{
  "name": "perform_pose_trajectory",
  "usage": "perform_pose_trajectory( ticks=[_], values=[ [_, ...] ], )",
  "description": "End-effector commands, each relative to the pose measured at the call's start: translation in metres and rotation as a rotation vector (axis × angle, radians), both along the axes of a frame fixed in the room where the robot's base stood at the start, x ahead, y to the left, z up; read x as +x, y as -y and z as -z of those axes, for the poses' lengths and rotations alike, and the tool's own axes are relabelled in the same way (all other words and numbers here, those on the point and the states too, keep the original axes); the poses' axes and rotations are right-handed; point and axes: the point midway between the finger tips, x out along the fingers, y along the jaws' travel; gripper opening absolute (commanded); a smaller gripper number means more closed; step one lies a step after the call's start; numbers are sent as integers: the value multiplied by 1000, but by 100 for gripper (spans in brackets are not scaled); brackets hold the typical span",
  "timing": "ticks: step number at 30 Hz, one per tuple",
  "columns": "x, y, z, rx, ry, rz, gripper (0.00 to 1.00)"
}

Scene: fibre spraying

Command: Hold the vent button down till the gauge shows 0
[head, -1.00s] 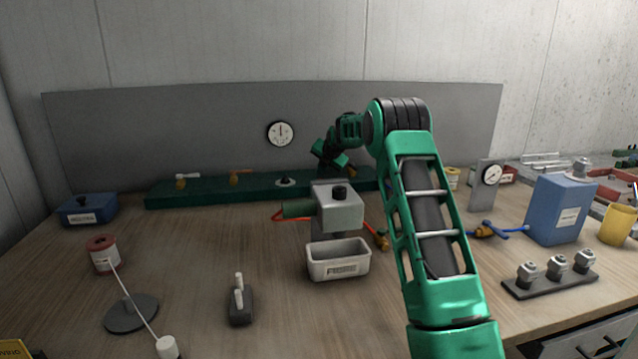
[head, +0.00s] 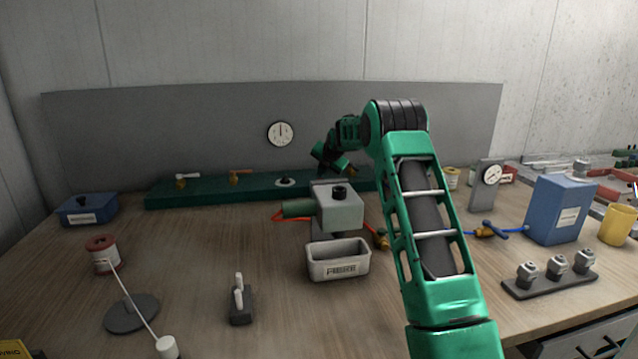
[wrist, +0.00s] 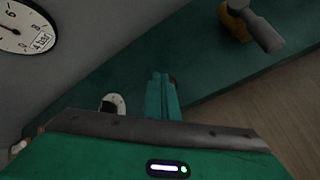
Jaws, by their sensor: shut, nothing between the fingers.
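The vent button, dark on a round white plate (head: 285,182), sits on the green rail. In the wrist view its plate (wrist: 113,104) is partly hidden by my gripper's dark body edge. My gripper's green fingers (wrist: 162,95) are shut and empty, just right of the plate in that view. I cannot tell how high they are above the rail. In the head view the gripper end is small and partly hidden by my arm. The round white gauge (head: 280,133) hangs on the grey back panel. It also shows cropped in the wrist view (wrist: 25,28), and its reading is unclear.
The green rail (head: 215,189) also carries a white-handled valve (head: 182,178) and an orange-handled valve (head: 237,178). A brass valve with a grey handle (wrist: 237,20) is at the wrist view's top. A grey machine (head: 340,212) and a tray (head: 338,262) stand in front.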

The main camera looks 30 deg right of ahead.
Motion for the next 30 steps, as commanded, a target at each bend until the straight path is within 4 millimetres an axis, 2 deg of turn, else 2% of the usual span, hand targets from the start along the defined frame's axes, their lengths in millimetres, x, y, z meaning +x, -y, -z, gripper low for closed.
perform_pose_trajectory(
  ticks=[30],
  values=[
    [0,-1,8,1,-1,-1,0]
  ],
)
